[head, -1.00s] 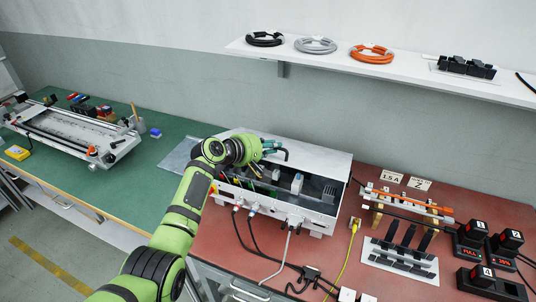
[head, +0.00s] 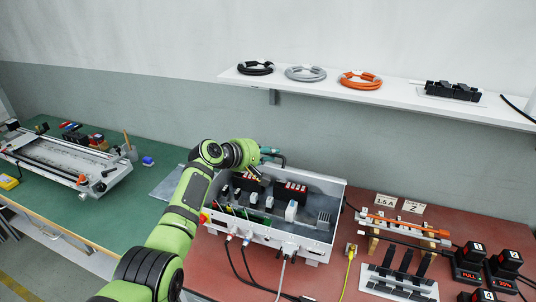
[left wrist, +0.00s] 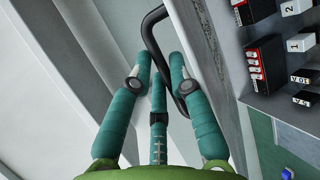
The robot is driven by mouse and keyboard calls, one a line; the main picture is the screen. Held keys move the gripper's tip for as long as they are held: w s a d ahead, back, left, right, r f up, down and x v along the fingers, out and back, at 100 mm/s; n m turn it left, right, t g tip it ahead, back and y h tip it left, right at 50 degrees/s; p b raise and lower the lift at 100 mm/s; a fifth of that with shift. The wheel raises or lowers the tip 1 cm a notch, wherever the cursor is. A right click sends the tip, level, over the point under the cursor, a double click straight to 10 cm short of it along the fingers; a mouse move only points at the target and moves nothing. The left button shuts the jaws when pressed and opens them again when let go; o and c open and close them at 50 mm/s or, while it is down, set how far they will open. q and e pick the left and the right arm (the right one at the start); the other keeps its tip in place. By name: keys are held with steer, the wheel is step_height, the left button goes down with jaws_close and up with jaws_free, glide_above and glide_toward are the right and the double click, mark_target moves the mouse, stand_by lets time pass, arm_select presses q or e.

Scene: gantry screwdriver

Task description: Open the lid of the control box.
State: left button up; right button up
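The grey control box (head: 262,234) stands on the red mat in the middle of the head view, its inside with black, red and white parts exposed. Its lid (head: 318,185) is raised at the back, standing steeply; the lid's edge also shows in the left wrist view (left wrist: 222,75). My left gripper (head: 268,160) is at the lid's upper left, at the dark handle (head: 281,157). In the left wrist view the black handle (left wrist: 150,40) passes between the teal fingers (left wrist: 160,75). The fingers stand apart, and whether they grip the handle is unclear. My right gripper is out of view.
A wall shelf (head: 310,83) with cable coils hangs behind the box. To the right are a cable rack (head: 405,228) and battery packs (head: 470,257). A green mat (head: 110,205) with a slide rig (head: 65,155) lies left. Cables run from the box's front.

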arm_select(q)
steer(key=v, duration=1.2)
stand_by(0.4)
steer(key=shift+f, duration=0.1)
